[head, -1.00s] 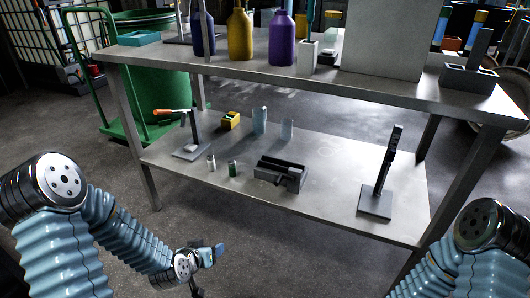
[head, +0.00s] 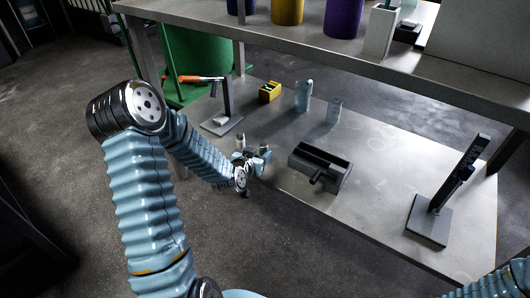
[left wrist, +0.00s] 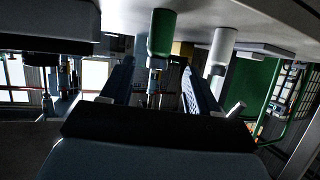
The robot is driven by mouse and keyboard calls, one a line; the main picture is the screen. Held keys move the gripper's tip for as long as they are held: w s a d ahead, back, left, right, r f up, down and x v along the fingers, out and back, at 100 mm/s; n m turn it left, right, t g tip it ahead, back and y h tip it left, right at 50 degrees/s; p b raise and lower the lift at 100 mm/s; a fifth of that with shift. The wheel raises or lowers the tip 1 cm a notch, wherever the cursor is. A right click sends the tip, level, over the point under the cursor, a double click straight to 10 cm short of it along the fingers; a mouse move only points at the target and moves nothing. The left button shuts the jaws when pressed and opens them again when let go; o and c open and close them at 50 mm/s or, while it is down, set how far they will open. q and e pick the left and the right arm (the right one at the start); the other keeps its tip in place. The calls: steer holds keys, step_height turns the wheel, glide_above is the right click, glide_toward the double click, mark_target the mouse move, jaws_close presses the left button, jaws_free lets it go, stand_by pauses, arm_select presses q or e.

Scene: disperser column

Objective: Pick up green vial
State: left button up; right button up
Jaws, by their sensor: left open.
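The green vial (left wrist: 161,34) stands upright on the lower shelf in the left wrist view, which shows the scene upside down. My left gripper (left wrist: 158,78) is open, with one finger on either side of the vial in that view. I cannot tell how deep the vial sits between the fingers. In the head view my left gripper (head: 251,160) is at the shelf's front edge and partly hides the green vial (head: 264,149). A white vial (left wrist: 223,46) stands beside it, outside the fingers; its top also shows in the head view (head: 239,142). My right gripper is out of view.
A stand with an orange-handled tool (head: 226,100) is to the left. Behind are a yellow block (head: 269,93) and two clear containers (head: 303,95). A dark grey holder (head: 320,167) lies to the right, and a tall black stand (head: 440,205) farther right. The upper shelf (head: 300,40) overhangs the back.

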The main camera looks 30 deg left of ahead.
mark_target(262, 150)
arm_select(q)
steer(key=x, duration=0.6)
steer(key=shift+w+d+f, duration=0.1)
steer(key=c, duration=1)
steer(key=shift+c, duration=0.2)
